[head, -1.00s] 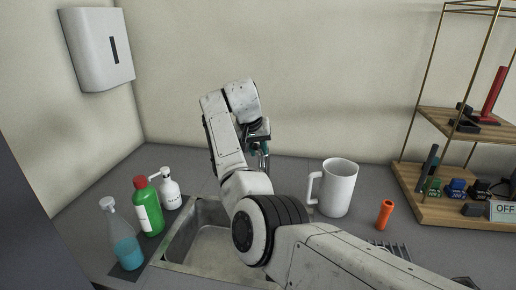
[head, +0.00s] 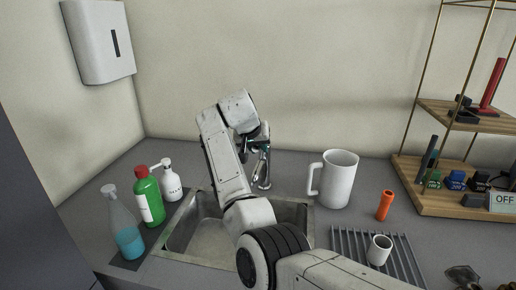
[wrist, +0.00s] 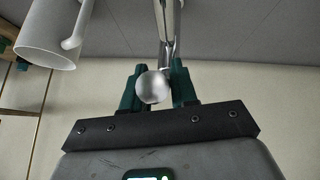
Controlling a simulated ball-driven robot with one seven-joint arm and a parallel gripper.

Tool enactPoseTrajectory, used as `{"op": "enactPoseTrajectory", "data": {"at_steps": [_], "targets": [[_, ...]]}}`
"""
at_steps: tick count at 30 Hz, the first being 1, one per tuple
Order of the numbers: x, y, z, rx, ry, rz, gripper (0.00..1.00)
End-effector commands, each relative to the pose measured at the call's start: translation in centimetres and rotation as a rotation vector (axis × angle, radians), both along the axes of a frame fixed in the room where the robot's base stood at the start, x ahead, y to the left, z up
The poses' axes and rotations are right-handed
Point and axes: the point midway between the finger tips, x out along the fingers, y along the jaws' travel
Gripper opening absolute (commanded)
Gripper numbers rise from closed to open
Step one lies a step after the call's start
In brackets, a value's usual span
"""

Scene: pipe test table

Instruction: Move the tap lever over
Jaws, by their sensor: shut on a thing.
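The metal tap (head: 264,178) stands at the back edge of the sink (head: 180,245), partly hidden by my arm. In the wrist view its shiny upright (wrist: 168,30) comes in from the top, and the rounded end of the tap lever (wrist: 153,87) sits between my green fingers. My gripper (wrist: 158,74) is shut on the lever, one finger on each side of the rounded end. In the head view my gripper (head: 257,143) is small and partly hidden at the top of the tap.
A white mug (head: 340,180) stands right of the tap, with an orange cylinder (head: 385,205) beyond it. A small white cup (head: 379,250) stands on a drying rack (head: 345,245). Several bottles, including a green one (head: 149,198), stand left of the sink.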

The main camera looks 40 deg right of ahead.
Motion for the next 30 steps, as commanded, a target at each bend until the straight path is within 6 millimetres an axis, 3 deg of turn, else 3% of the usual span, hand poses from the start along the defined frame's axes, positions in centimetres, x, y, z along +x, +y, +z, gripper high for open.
{"op": "enactPoseTrajectory", "data": {"at_steps": [8,9,15,24,30], "targets": [[0.0,0.0,-0.2,-0.002,-0.001,0.001,0.00],[0.0,0.0,-0.2,-0.002,0.000,0.002,0.30],[0.0,0.0,-0.1,-0.002,-0.001,0.001,0.48],[-0.1,0.2,0.1,-0.002,-0.002,0.001,0.48],[-0.8,1.7,2.2,-0.004,-0.004,0.002,0.48]]}}
